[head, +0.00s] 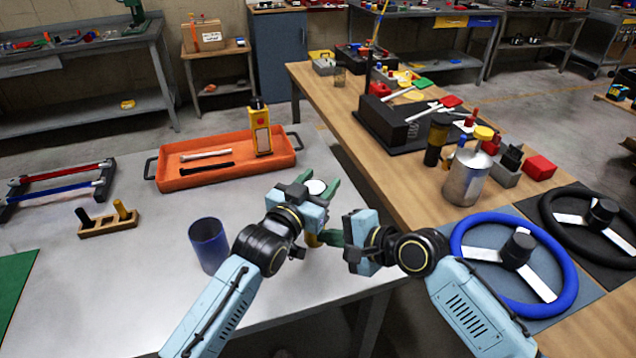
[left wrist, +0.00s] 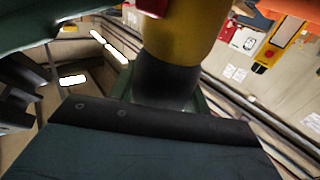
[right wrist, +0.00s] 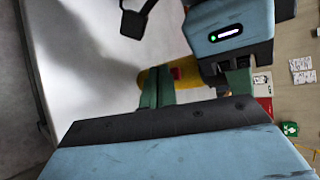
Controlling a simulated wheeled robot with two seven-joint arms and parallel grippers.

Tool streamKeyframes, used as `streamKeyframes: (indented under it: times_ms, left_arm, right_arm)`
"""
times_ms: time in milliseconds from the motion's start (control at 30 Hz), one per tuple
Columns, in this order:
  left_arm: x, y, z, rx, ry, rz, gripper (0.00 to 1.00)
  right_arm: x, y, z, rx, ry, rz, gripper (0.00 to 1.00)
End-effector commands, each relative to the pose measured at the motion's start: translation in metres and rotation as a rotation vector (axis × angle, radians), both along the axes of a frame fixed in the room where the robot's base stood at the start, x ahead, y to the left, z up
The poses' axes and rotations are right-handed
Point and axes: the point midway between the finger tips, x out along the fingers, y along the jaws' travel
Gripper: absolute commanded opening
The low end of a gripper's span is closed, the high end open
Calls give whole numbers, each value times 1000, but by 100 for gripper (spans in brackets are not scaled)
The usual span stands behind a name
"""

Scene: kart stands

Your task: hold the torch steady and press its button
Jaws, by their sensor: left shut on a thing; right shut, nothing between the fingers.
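The torch is held in my left gripper (head: 318,190). Its pale round end shows between the green fingers in the head view, and a bit of its yellow body (head: 312,240) shows lower down. In the left wrist view its yellow barrel (left wrist: 180,35) and black section (left wrist: 165,82) stand between the fingers. In the right wrist view the yellow body (right wrist: 147,76) carries a red button (right wrist: 176,73). My right gripper (head: 332,238) is shut and empty, its fingertips (right wrist: 157,72) close beside the torch near the button. I cannot tell whether they touch it.
On the grey table stand a blue cup (head: 208,245), an orange tray (head: 175,180) with a yellow device (head: 260,130), and a small wooden holder (head: 107,226). The wooden bench at right holds a metal canister (head: 467,177) and a blue steering wheel (head: 462,235). A gap separates the tables.

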Motion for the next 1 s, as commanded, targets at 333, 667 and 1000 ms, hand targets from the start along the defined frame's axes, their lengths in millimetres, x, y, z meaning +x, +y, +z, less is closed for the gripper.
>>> streamKeyframes:
  times_ms: [333, 667, 1000]
  left_arm:
    - [0, 0, -1, 1, 2, 0, 17]
    - [0, 0, -1, 1, 2, 0, 17]
    - [0, 0, -1, 1, 2, 0, 17]
  right_arm:
    - [0, 0, 0, 0, 0, 0, 0]
    - [4, 1, 0, 0, 0, 0, 0]
    - [9, 2, 0, 0, 0, 0, 0]
